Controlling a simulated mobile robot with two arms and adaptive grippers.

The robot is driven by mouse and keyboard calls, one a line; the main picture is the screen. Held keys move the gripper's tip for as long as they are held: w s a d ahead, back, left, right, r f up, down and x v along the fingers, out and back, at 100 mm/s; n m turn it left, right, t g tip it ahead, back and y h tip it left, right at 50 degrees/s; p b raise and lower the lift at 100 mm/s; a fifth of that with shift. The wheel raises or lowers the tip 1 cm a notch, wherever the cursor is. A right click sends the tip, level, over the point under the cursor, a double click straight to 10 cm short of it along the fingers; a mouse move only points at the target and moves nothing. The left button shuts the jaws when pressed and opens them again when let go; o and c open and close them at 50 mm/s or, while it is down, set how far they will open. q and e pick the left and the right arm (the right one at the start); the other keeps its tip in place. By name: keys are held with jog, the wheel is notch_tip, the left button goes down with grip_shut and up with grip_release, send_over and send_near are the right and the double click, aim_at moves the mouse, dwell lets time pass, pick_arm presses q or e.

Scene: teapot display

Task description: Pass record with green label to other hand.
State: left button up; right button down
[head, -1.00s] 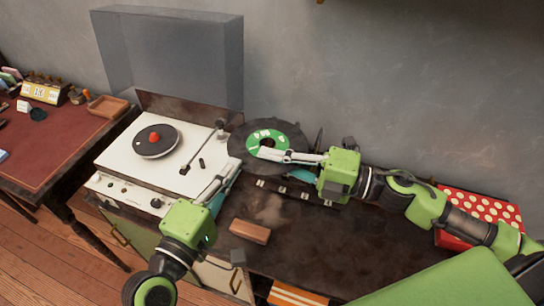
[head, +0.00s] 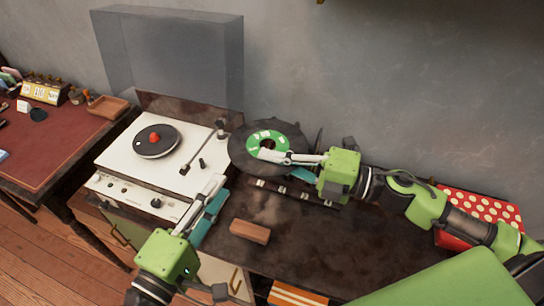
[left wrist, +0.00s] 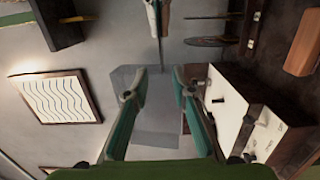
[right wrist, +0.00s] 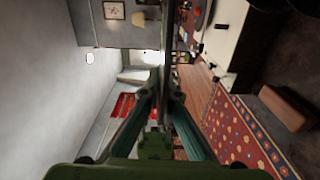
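The black record with the green label (head: 266,143) is held up behind the cabinet's middle, right of the turntable. My right gripper (head: 268,156) is shut on its near edge. In the right wrist view the fingers (right wrist: 165,82) close on the record, seen edge-on (right wrist: 167,35). My left gripper (head: 216,192) is open and empty in front of the turntable's right corner, apart from the record. In the left wrist view its fingers (left wrist: 160,85) are spread, with the record a thin edge-on strip (left wrist: 161,48) ahead.
The white turntable (head: 150,150) with its raised clear cover (head: 170,55) stands left of the record. A wooden block (head: 250,231) lies on the cabinet top (head: 330,245). A red polka-dot box (head: 480,210) is at right.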

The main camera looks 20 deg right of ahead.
pick_arm(q)
jog(key=s+f+m+g, duration=0.1)
jog(key=s+f+m, duration=0.1)
jog(key=f, duration=0.6)
jog(key=s+a+f+m+g+y, duration=0.1)
jog(key=s+f+m+g, duration=0.1)
jog(key=f, duration=0.7)
jog(key=s+f+m+g+y, duration=0.1)
jog(key=s+f+m, duration=0.1)
jog(key=f, duration=0.6)
jog(key=shift+s+a+f, duration=0.2)
jog(key=shift+s+a, duration=0.15)
jog(key=s+a+f+m+g+y, duration=0.1)
jog(key=s+a+f+y, duration=0.1)
jog(key=a+f, duration=0.6)
jog(key=s+a+f+m+g+y, duration=0.2)
jog(key=a+f+y, duration=0.15)
jog(key=f, duration=0.85)
jog(key=s+a+f+m+g+y, duration=0.1)
jog(key=s+a+f+y, duration=0.15)
jog(key=a+f, duration=0.55)
jog(key=s+a+f+m+g+y, duration=0.1)
jog(key=s+f+g, duration=0.1)
jog(key=s+f, duration=0.5)
jog(key=s+a+f+m+g, duration=0.1)
jog(key=s+f, duration=0.5)
jog(key=s, duration=0.6)
jog(key=shift+s+a+f+g+y, duration=0.25)
jog(key=shift+a+f+g+y, duration=0.15)
jog(key=shift+a+g, duration=0.35)
